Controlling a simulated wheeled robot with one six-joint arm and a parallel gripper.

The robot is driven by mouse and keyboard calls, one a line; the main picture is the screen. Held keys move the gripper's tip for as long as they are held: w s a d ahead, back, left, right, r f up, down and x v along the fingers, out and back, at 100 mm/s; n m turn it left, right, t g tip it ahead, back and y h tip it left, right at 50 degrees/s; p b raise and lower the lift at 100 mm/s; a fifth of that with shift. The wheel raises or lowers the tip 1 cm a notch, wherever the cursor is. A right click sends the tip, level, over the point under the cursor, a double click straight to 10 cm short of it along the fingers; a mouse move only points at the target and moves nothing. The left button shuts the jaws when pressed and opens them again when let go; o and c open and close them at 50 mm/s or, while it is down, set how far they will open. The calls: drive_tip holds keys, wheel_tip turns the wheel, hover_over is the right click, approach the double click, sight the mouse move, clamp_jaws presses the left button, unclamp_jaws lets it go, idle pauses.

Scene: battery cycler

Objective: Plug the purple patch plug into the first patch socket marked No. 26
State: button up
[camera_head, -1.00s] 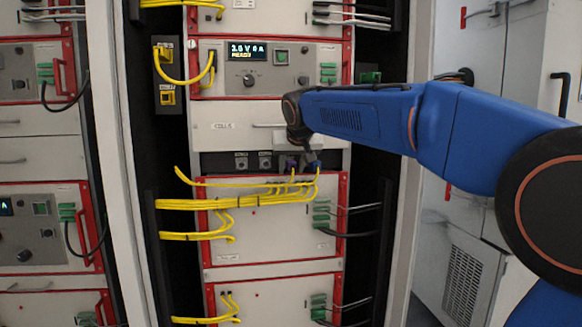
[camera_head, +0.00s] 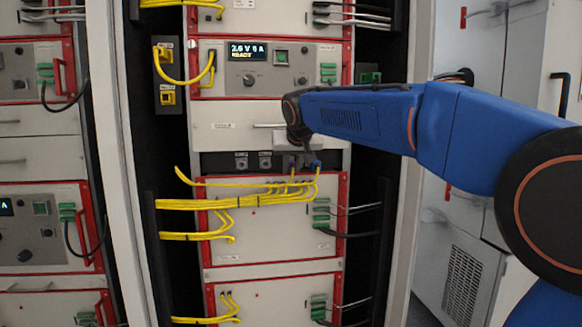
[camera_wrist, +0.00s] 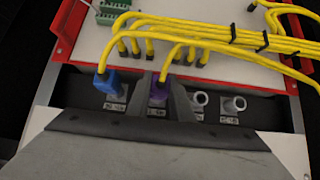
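The purple patch plug (camera_wrist: 158,92) stands upright in the patch strip in the wrist view, with its yellow cable rising from it. In the head view the purple plug (camera_head: 291,168) is mostly covered by my gripper (camera_head: 299,154). In the wrist view my gripper (camera_wrist: 161,98) has one grey finger on each side of the plug, with a narrow gap showing; firm contact does not show. Two empty sockets stand beside it, a nearer one (camera_wrist: 199,101) and an end one (camera_wrist: 234,104). The small labels under the sockets are too blurred to read surely.
A blue plug (camera_wrist: 107,82) sits in the strip just left of the purple one in the wrist view. A bundle of yellow cables (camera_wrist: 230,40) runs close above the sockets. The red-edged panel (camera_head: 262,245) lies below the strip in the head view.

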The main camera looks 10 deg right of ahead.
drive_tip(key=shift+s, duration=3.1)
drive_tip(key=shift+s, duration=0.15)
drive_tip(key=s+a, duration=0.3)
drive_tip(key=a, duration=1.2)
drive_tip(key=shift+w, duration=2.8)
drive_tip(key=shift+w, duration=0.75)
